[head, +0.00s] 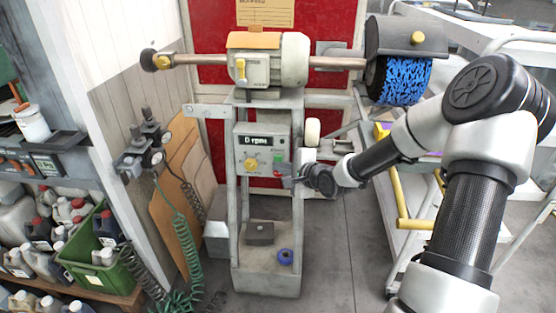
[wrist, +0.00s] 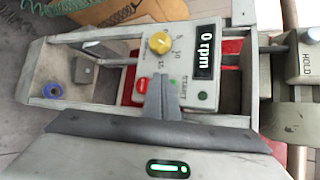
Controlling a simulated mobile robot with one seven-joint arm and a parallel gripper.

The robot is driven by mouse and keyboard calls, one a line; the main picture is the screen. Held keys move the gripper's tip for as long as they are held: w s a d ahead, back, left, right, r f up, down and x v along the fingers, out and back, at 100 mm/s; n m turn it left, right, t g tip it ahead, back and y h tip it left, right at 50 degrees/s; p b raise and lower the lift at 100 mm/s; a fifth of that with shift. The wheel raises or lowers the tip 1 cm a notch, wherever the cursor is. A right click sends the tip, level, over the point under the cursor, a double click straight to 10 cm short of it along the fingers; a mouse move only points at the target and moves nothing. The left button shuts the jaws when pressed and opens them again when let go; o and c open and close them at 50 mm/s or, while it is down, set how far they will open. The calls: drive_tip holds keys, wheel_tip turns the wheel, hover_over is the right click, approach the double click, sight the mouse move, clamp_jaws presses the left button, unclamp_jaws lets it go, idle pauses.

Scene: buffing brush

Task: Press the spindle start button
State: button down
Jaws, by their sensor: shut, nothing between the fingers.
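The control panel (head: 240,152) of the buffing machine has a display (head: 258,140) reading 0 rpm and a yellow knob (head: 251,165). A green button (head: 278,157) is at its right side. In the wrist view, the panel appears turned sideways, with a red button (wrist: 143,86) left of my fingertips and a START label (wrist: 184,87) to their right. A bit of green (wrist: 173,81) shows beside the fingertips, mostly hidden by them. My gripper (wrist: 161,80) is shut and empty, in front of the panel by these buttons. Whether it touches the panel is unclear.
The blue buffing brush (head: 405,80) is on the spindle at upper right. A white trolley (head: 425,190) with yellow bars stands to the right. A green hose (head: 186,245) and a shelf with a green crate (head: 95,270) are on the left.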

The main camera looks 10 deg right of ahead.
drive_tip(key=shift+w+d, duration=0.1)
drive_tip(key=shift+w, duration=0.25)
drive_tip(key=shift+w+d+p, duration=0.1)
drive_tip(key=shift+w+p, duration=0.25)
drive_tip(key=shift+p, duration=0.1)
idle(0.5)
drive_tip(key=shift+s, duration=0.15)
drive_tip(key=shift+s+a, duration=0.2)
drive_tip(key=shift+s, duration=0.45)
drive_tip(key=s, duration=0.1)
drive_tip(key=s+a+p, duration=0.1)
drive_tip(key=s, duration=0.2)
drive_tip(key=shift+s+a, duration=0.3)
drive_tip(key=shift+s, duration=0.05)
idle(0.3)
